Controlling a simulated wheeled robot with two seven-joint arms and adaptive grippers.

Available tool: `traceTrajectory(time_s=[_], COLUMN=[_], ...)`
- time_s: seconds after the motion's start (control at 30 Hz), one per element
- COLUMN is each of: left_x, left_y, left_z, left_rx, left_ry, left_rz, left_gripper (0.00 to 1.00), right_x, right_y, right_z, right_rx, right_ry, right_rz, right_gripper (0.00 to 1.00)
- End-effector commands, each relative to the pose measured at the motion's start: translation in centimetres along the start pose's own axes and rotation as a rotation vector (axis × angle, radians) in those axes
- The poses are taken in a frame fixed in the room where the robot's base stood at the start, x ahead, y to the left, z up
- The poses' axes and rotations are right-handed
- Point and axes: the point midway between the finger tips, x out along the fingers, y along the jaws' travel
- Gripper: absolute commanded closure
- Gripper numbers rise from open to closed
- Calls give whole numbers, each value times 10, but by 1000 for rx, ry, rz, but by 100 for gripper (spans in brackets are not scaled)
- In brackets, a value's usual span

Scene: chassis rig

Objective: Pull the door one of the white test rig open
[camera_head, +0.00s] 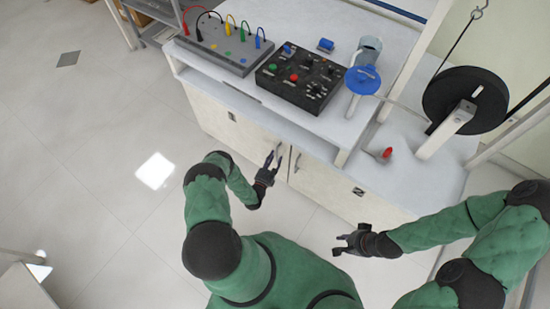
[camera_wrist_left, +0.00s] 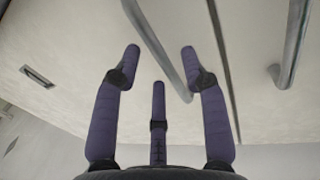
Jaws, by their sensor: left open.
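The white test rig has two pale doors low on its front, the left door (camera_head: 235,124) and the right door (camera_head: 335,188), both looking closed. I cannot tell which is door one. A metal bar handle (camera_wrist_left: 158,48) is on the left door, and a second handle (camera_wrist_left: 293,45) is across the seam on the right door. My left gripper (camera_head: 273,162) is at the left door's handle. In the left wrist view its fingers (camera_wrist_left: 161,50) are spread, with the bar between them in the picture; contact cannot be told. My right gripper (camera_head: 340,245) is open and empty, apart from the rig.
The rig's top (camera_head: 325,120) holds a grey panel with cables (camera_head: 222,45), a black control box (camera_head: 300,78) and a blue round part (camera_head: 362,80). A black wheel (camera_head: 465,100) stands at the right. Bare floor (camera_head: 110,150) lies left of the rig.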

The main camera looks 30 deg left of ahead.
Motion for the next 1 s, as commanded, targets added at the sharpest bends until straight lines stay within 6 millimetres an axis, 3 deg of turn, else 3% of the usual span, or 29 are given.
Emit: traceTrajectory(time_s=[0.17, 0.47, 0.6, 0.63, 1.0], left_x=[11, 13, 13, 13, 5], left_y=[-1, 0, 0, 0, 2], left_z=[0, 0, 0, 0, 0], left_rx=[-2, -1, -1, -1, -2], left_ry=[0, 0, 0, 0, 2], left_rz=[-1, -1, -1, -1, -8], left_gripper=[57, 57, 96, 100, 100], right_x=[3, 3, 3, 3, 3], right_y=[1, 1, 1, 1, 1], right_z=[0, 0, 0, 0, 0], right_rx=[0, 0, 0, 0, 0], right_ry=[0, 0, 0, 0, 0], right_rz=[0, 0, 0, 0, 0], right_gripper=[70, 70, 70, 70, 70])
